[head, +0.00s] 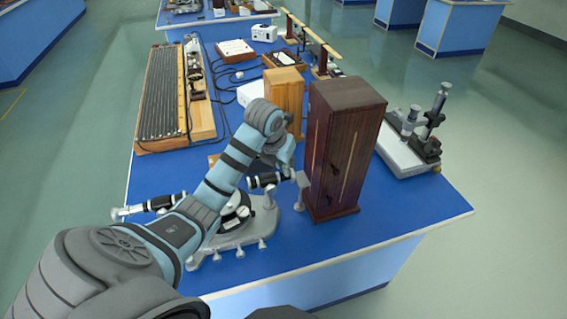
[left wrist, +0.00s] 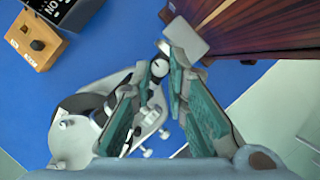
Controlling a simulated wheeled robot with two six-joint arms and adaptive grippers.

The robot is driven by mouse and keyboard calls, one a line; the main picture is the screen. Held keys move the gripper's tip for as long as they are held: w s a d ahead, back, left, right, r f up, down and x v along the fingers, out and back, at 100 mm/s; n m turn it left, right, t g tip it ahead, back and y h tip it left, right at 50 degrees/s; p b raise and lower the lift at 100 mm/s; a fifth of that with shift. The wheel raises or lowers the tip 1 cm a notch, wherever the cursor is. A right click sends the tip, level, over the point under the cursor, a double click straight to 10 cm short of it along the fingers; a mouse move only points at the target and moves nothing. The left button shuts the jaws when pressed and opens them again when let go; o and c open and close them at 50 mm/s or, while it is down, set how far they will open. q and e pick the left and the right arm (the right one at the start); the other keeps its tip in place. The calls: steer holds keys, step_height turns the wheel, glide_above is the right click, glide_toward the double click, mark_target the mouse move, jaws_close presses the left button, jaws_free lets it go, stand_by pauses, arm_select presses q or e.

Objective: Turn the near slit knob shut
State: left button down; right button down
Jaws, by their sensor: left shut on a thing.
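The spectrometer (head: 238,228) stands on the near part of the blue bench, with a black and silver tube on each side. A grey upright piece (head: 302,187) is by the right tube, close to the dark wooden cabinet. My left gripper (left wrist: 160,75) reaches down over the right tube; in the head view my own arm partly hides it. In the left wrist view its teal-padded fingers are closed about the small pale round slit knob (left wrist: 158,68). The knob's turn position cannot be made out. My right gripper is not in view.
The tall dark wooden cabinet (head: 343,145) stands right beside the gripper, with a lighter wooden box (head: 284,98) behind it. A wooden board with long dark strips (head: 163,95) is at the back left. A microscope-like instrument (head: 415,140) is at the right edge.

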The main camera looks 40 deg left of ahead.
arm_select(q)
steer(key=c, duration=1.6)
jaws_free()
steer(key=shift+w+f, duration=0.1)
steer(key=shift+o, duration=0.2)
steer(key=shift+r, duration=0.45)
steer(key=s+d+r, duration=0.1)
steer(key=s+r, duration=0.1)
steer(key=s, duration=0.5)
steer(key=s+d+r, duration=0.1)
steer(key=s, duration=0.5)
steer(key=shift+s+d+r, duration=0.35)
steer(key=shift+s, duration=0.05)
steer(key=shift+w, duration=0.1)
